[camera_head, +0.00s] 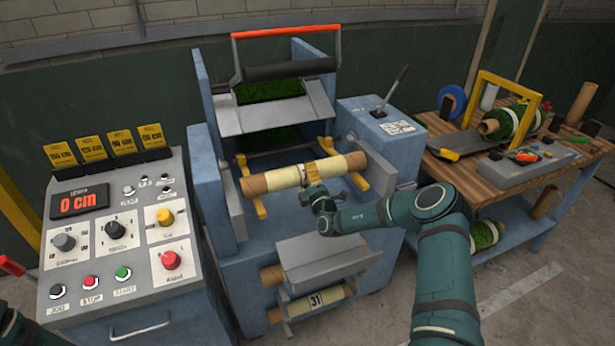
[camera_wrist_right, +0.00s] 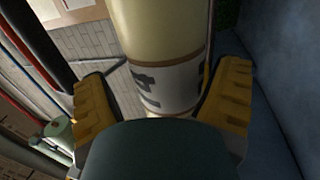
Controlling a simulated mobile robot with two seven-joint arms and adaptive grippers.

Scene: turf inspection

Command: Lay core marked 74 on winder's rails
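A cream core (camera_head: 283,178) with brown ends lies level across the winder's yellow rails (camera_head: 258,205). It appears to rest on them, though contact is not clear. In the right wrist view the same core (camera_wrist_right: 165,35) carries a white label with dark digits, partly hidden, the visible one like a 4. My right gripper (camera_head: 313,174) is at the core's middle. Its yellow fingers (camera_wrist_right: 165,95) stand either side of the core, with a gap showing at the left finger, so it looks open around it. My left gripper is out of view.
The winder (camera_head: 220,185) has a raised red-handled bar (camera_head: 285,31) behind the rails. Below the rails, a core marked 31 (camera_head: 330,297) sits under a grey cover (camera_head: 315,258). A control console (camera_head: 120,270) stands left and a wooden workbench (camera_head: 490,170) with turf rolls stands right.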

